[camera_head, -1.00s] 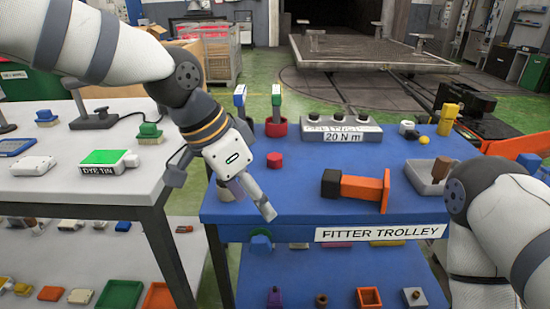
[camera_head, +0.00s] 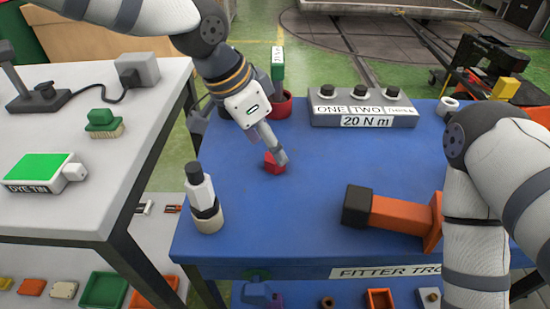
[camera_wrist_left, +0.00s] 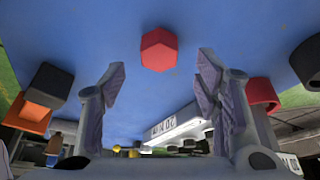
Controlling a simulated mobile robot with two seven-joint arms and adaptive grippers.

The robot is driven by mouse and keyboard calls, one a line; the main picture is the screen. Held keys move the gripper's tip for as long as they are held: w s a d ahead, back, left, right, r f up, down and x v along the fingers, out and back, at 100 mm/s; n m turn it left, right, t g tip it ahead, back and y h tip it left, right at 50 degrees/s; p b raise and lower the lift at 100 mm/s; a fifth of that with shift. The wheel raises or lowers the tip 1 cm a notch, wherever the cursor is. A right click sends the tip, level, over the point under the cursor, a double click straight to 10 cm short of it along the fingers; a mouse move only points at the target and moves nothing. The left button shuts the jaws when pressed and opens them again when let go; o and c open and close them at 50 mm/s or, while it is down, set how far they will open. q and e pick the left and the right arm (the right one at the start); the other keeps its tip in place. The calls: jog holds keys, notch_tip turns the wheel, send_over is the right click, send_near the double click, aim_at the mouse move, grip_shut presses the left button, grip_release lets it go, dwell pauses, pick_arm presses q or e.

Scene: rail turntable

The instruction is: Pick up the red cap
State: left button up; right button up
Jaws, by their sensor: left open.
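The red cap (camera_head: 272,163) is a small faceted red piece on the blue trolley top (camera_head: 310,215). It also shows in the left wrist view (camera_wrist_left: 159,49), just beyond the fingertips and centred between them. My left gripper (camera_head: 262,148) is over the trolley, close to the cap, and one finger partly covers the cap in the head view. In the left wrist view the left gripper (camera_wrist_left: 160,72) has its fingers wide apart with nothing between them. My right arm is at the right; its gripper is not visible.
A white-and-black bottle-like object (camera_head: 204,200) stands left of the cap. A red cup (camera_head: 282,105) and a grey labelled block (camera_head: 362,108) are behind it. An orange tool with a black end (camera_head: 395,213) lies right. Blue surface between is clear.

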aim_at(275, 162)
pick_arm(q)
jog(key=x, duration=0.3)
jog(key=shift+d+f, duration=0.1)
jog(key=shift+f, duration=0.1)
jog(key=c, duration=1.1)
jog(key=shift+c, duration=0.2)
